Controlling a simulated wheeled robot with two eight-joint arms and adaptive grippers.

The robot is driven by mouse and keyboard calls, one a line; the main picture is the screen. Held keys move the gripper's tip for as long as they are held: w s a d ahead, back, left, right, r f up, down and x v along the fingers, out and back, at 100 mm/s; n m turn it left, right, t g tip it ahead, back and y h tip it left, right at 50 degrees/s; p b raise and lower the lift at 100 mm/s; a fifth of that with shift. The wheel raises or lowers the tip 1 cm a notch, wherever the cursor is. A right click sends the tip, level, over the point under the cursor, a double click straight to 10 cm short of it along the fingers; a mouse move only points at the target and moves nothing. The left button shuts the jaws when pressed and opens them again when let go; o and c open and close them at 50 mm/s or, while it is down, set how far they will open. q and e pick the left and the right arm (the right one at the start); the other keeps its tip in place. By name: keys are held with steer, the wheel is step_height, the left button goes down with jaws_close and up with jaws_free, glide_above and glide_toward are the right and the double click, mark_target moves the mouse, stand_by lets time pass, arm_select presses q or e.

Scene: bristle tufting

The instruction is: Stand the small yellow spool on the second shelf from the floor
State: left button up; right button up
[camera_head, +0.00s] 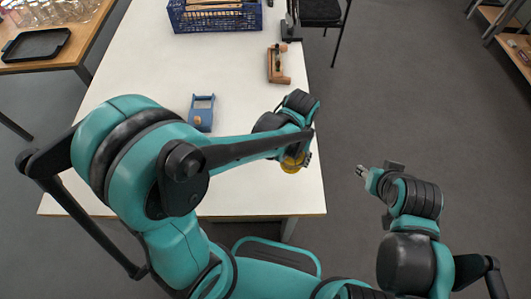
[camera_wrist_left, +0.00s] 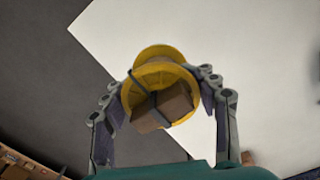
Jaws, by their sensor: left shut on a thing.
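The small yellow spool (camera_head: 291,164) is in my left gripper (camera_head: 297,157), over the right front edge area of the white table. In the left wrist view the yellow spool (camera_wrist_left: 136,90) sits between both fingers, with yellow flanges and a brown middle crossed by a dark band. My left gripper (camera_wrist_left: 163,92) is shut on it there. My right gripper (camera_head: 362,172) is over the grey floor, right of the table, away from the spool; its finger opening is too small to judge. Wooden shelves (camera_head: 516,42) stand at the far right edge, only partly in view.
The white table (camera_head: 130,95) carries a blue tool (camera_head: 202,113), a wooden tool (camera_head: 278,64) and a blue crate (camera_head: 214,18). A dark chair (camera_head: 321,10) stands behind. A side table with a black tray (camera_head: 36,45) is at left. Grey floor between table and shelves is clear.

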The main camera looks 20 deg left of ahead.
arm_select(q)
steer(key=b, duration=0.3)
glide_above(266, 165)
step_height(266, 165, down, 6)
steer(key=shift+r, duration=0.15)
step_height(266, 165, down, 4)
steer(key=shift+w+f+b, duration=0.1)
steer(key=shift+b, duration=0.9)
steer(key=o, duration=0.8)
steer(key=shift+c, duration=0.2)
steer(key=o, duration=0.5)
